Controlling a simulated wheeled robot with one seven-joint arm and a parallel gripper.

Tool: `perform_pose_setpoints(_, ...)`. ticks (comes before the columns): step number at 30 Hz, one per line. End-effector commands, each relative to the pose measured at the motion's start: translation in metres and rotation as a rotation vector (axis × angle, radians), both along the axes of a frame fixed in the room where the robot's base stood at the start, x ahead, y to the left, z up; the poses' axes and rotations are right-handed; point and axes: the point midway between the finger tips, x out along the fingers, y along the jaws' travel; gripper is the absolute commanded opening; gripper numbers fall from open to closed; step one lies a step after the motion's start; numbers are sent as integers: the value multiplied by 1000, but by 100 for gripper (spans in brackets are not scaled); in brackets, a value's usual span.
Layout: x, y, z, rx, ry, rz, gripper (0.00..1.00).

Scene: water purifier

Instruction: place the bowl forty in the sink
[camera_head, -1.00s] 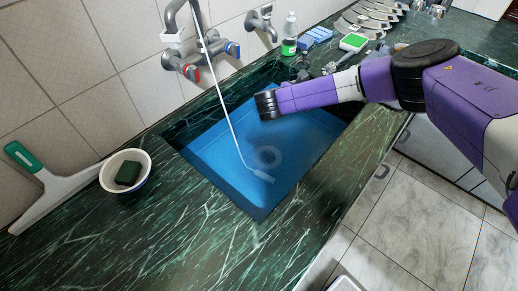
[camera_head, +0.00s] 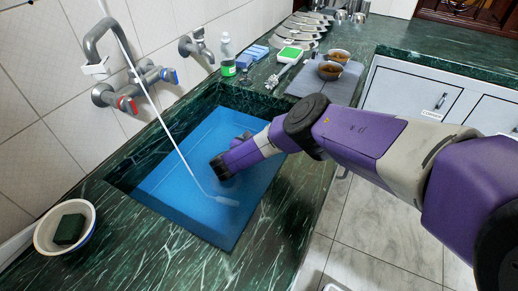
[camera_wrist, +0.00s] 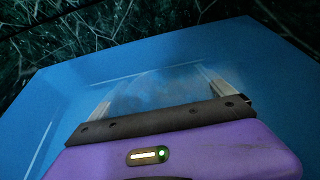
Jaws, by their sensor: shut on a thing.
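My gripper (camera_wrist: 156,88) shows in the wrist view with its two pale fingers spread apart, closed on a faint, see-through greyish thing, which looks like the bowl (camera_wrist: 160,84). Its outline is dim against the blue. In the head view my arm reaches down into the blue sink (camera_head: 165,187), and the wrist end (camera_head: 222,166) is low inside it. The fingers and the held bowl are hidden there. I cannot tell whether the bowl touches the sink floor.
A tap (camera_head: 103,50) with a thin white hose (camera_head: 165,128) hangs over the sink. A white bowl with a green sponge (camera_head: 68,229) stands at the left. Two small bowls of brown contents (camera_head: 329,71) sit on a grey mat (camera_head: 345,88). Bottle (camera_head: 227,55) and plates (camera_head: 300,25) stand behind.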

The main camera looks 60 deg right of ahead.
Motion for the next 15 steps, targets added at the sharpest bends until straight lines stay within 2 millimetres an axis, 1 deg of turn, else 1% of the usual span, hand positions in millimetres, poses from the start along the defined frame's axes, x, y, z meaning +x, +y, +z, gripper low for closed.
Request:
perform_pose_setpoints(1,0,1,-10,0,1,2,51)
perform_pose_setpoints(6,0,1,-30,-2,1,2,51)
perform_pose_setpoints(9,0,0,-33,-1,1,0,51)
perform_pose_setpoints(15,0,0,-32,-1,1,0,51)
